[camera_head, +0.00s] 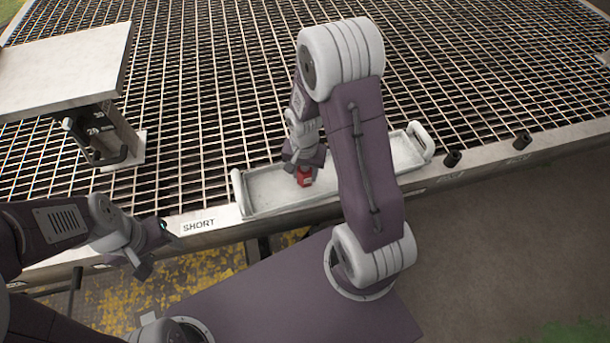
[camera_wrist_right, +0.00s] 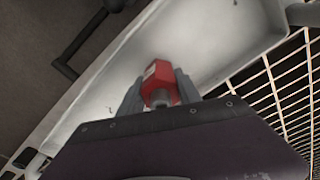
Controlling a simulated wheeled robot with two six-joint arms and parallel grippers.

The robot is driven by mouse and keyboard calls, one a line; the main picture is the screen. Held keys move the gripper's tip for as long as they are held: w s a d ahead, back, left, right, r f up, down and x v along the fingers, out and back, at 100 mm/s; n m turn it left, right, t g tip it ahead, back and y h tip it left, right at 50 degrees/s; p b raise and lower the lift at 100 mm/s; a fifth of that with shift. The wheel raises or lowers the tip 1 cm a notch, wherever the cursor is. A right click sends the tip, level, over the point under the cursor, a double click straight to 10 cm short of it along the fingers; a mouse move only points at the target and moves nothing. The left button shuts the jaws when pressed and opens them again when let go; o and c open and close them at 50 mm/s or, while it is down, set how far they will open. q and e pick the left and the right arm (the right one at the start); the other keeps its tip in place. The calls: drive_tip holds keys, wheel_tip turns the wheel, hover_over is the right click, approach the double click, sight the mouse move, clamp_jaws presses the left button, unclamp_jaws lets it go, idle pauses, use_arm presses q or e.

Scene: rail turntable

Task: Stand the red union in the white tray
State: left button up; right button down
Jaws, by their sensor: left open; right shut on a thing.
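The red union (camera_head: 304,177) is over the left part of the white tray (camera_head: 262,204), inside its rim as seen from the head. My right gripper (camera_head: 304,167) is shut on it from above. In the right wrist view the red union (camera_wrist_right: 158,80) sits between the two fingers of the right gripper (camera_wrist_right: 160,92), with the tray floor (camera_wrist_right: 200,45) behind it. I cannot tell whether the union touches the tray floor. My left gripper (camera_head: 150,262) is open and empty, left of the tray and off the table's front edge.
The tray lies on a grid table (camera_head: 210,100) along its front edge, by a label reading SHORT (camera_head: 199,225). Two dark cylindrical pieces (camera_head: 452,158) (camera_head: 522,137) stand right of the tray. A raised plate on a bracket (camera_head: 65,65) stands at the left.

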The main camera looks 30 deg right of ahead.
drive_tip(key=c, duration=0.8)
unclamp_jaws()
drive_tip(key=shift+c, duration=0.2)
drive_tip(key=shift+r, duration=0.1)
drive_tip(key=r+p, duration=0.2)
drive_tip(key=r, duration=0.2)
drive_tip(key=r+p, duration=0.2)
drive_tip(key=r, duration=0.2)
drive_tip(key=r+p, duration=0.2)
drive_tip(key=r, duration=0.2)
drive_tip(key=shift+s+a+p, duration=0.2)
drive_tip(key=shift+s+p, duration=0.05)
drive_tip(key=shift+p, duration=0.15)
drive_tip(key=s+a+r+n, duration=0.4)
drive_tip(key=s+n, duration=0.3)
drive_tip(key=shift+s+a+n+t+y, duration=0.2)
drive_tip(key=shift+s+n+t+y, duration=0.1)
drive_tip(key=shift+s+t, duration=0.1)
wheel_tip(320, 180, up, 35)
drive_tip(key=p, duration=3.4)
drive_tip(key=shift+f+p, duration=0.15)
drive_tip(key=shift+p, duration=0.2)
